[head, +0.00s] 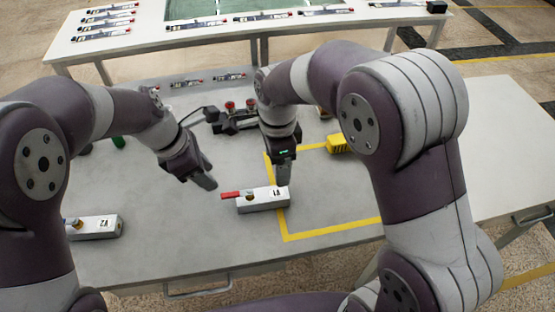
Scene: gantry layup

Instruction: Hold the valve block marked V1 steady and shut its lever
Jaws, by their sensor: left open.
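The valve block marked V1 (263,204) is a pale box lying on the table, its label apparently upside down from here. Its red lever (230,195) sticks out to the left, roughly along the block's length, from a brass-coloured fitting. My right gripper (282,178) points down at the block's right part, at its far side; whether its fingers grip the block is hidden. My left gripper (207,184) is open and empty, above and to the left of the lever, apart from it.
A second block marked V2 (100,227) lies at the left, partly behind my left arm. Yellow tape (330,229) outlines an area right of V1. A yellow object (338,144) and a dark fixture with red knobs (235,118) stand farther back. The front middle is clear.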

